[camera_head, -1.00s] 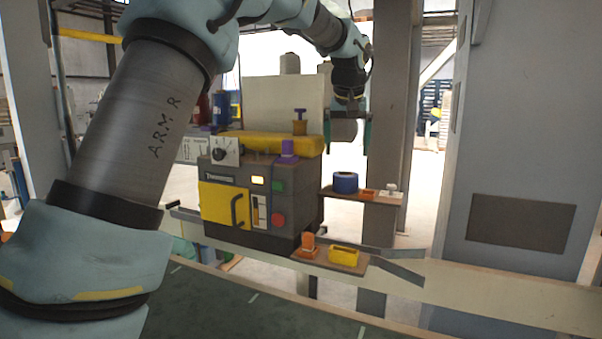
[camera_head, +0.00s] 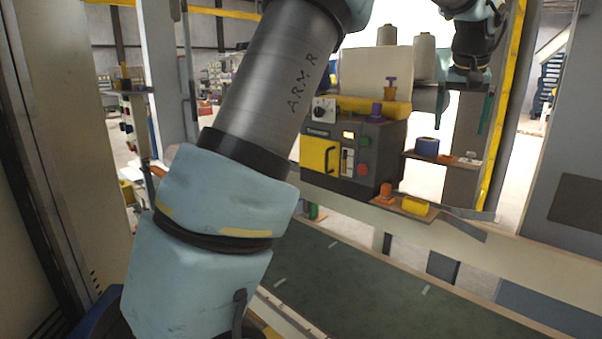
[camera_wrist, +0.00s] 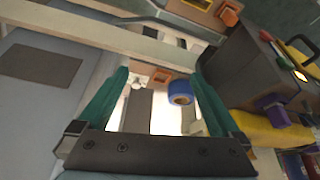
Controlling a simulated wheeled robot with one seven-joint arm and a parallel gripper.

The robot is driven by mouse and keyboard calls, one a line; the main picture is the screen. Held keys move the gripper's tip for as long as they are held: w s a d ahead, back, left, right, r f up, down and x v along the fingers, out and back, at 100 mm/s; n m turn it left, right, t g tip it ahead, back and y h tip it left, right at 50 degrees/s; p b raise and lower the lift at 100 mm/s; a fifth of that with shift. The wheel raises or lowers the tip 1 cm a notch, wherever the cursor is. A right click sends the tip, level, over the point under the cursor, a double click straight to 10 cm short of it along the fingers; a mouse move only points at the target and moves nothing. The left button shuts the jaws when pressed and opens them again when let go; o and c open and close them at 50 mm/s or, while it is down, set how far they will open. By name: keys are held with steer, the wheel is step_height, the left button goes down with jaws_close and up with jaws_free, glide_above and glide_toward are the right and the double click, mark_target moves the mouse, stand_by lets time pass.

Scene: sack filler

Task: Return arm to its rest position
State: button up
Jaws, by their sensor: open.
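My arm crosses the head view from the lower left to the top. My gripper (camera_head: 464,106) is at the upper right of the head view, pointing down, with its two teal fingers apart. In the wrist view my gripper (camera_wrist: 161,78) is also open, with nothing held between the fingers. Beyond the fingers there is a blue roll (camera_wrist: 180,92), which also shows on a small shelf in the head view (camera_head: 427,147). The gripper is above this shelf and apart from it.
A dark control box (camera_head: 375,150) with a yellow door (camera_head: 319,156) stands left of the gripper. A lower shelf holds a yellow block (camera_head: 415,206) and an orange piece (camera_head: 386,190). White cones (camera_head: 424,55) stand behind. A green belt (camera_head: 380,285) runs in front.

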steer(key=s+a+f+n+g+y, duration=0.1)
steer(key=a+f, duration=0.6)
steer(key=a, duration=0.6)
steer(key=s+a+f+n+y, duration=0.1)
steer(key=a+f, duration=0.5)
steer(key=a, duration=0.7)
steer(key=s+a+f+n, duration=0.1)
steer(key=s+a+f, duration=0.3)
steer(key=s+a, duration=0.3)
steer(key=s+a+f+n+g, duration=0.1)
steer(key=s+a+f, duration=0.4)
steer(key=a, duration=0.4)
steer(key=shift+s+a+f, duration=0.2)
steer(key=shift+s+a, duration=0.05)
steer(key=shift+s, duration=0.6)
